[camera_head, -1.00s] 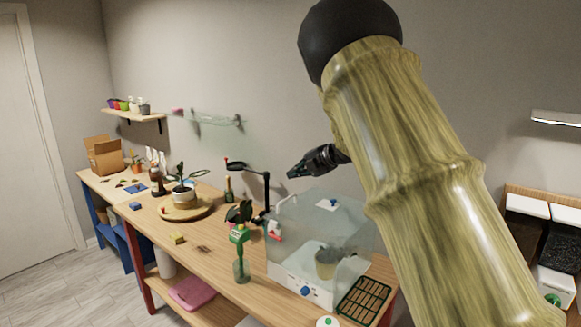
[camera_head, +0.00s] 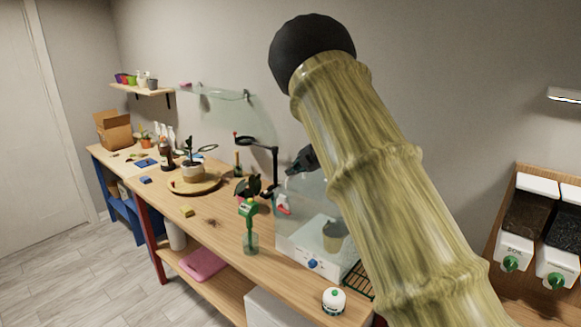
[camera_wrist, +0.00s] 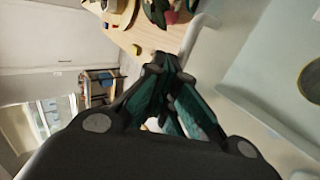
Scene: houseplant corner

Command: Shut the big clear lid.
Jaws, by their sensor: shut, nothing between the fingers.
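The big clear box (camera_head: 304,226) stands on the wooden bench, with a white base and a blue knob on its front. A pot (camera_head: 333,238) shows through its wall. I cannot make out the lid as a separate panel or tell its angle; my arm hides the box's right part. My gripper (camera_head: 289,172) is shut and empty, close to the box's upper left back corner in the head view. In the wrist view its closed fingers (camera_wrist: 160,66) are beside a pale clear panel (camera_wrist: 268,75); contact cannot be told.
A black-armed magnifier (camera_head: 274,170) and a leafy plant stand left of the box. A green-topped bottle (camera_head: 250,232) is in front of them. A white round container (camera_head: 333,300) sits at the bench's front edge. A glass shelf (camera_head: 215,92) is on the wall.

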